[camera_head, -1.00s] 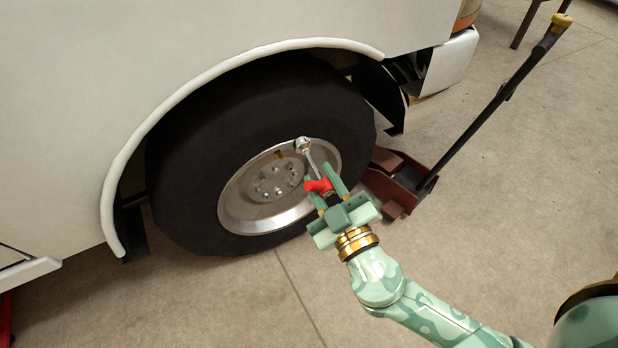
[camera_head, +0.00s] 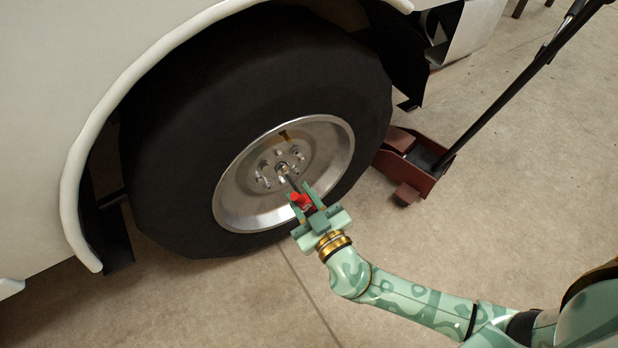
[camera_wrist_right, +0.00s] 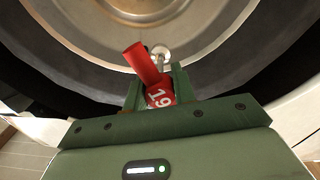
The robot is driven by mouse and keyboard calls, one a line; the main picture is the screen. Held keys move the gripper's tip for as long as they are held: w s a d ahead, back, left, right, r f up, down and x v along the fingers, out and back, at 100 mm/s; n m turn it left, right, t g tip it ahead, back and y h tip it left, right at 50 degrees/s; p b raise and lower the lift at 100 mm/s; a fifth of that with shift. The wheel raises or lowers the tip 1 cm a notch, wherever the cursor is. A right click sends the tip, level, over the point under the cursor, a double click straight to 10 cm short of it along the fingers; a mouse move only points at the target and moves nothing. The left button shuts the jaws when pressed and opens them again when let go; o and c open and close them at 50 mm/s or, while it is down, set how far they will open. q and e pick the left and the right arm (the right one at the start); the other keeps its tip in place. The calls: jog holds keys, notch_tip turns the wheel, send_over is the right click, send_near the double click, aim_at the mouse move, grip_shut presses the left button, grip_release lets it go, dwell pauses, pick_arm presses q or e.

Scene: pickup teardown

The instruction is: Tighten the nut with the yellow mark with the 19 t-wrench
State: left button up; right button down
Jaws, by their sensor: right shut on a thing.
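The 19 t-wrench (camera_head: 305,206) has a red T handle and a metal shaft. In the right wrist view its red handle (camera_wrist_right: 160,96) shows the white number 19. My right gripper (camera_head: 301,195) is shut on the handle in front of the wheel. The wrench's socket end (camera_head: 282,168) is at the middle of the hub, among the nuts; I cannot tell whether it sits on a nut. Several nuts (camera_head: 264,167) ring the hub. A yellow-brown mark (camera_head: 286,135) shows on the upper wheel disc; I cannot tell which nut it belongs to. My left gripper is out of view.
The black tyre (camera_head: 180,130) and silver rim (camera_head: 235,205) stand under the white fender (camera_head: 95,160). A dark red floor jack (camera_head: 425,165) with a long black handle (camera_head: 515,85) stands right of the wheel. The concrete floor in front is clear.

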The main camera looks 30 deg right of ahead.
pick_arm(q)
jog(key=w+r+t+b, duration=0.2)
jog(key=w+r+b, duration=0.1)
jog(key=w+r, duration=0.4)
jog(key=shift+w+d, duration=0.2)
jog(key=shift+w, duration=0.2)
pick_arm(e)
jog(key=w+f+m, duration=0.1)
jog(key=w+f, duration=0.6)
jog(key=f, duration=0.2)
jog(key=shift+w+a+f, duration=0.25)
jog(key=shift+a+f, duration=0.1)
jog(key=shift+a, duration=0.05)
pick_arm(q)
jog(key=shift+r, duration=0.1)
pick_arm(e)
jog(key=shift+w, duration=0.15)
jog(key=shift+w, duration=0.95)
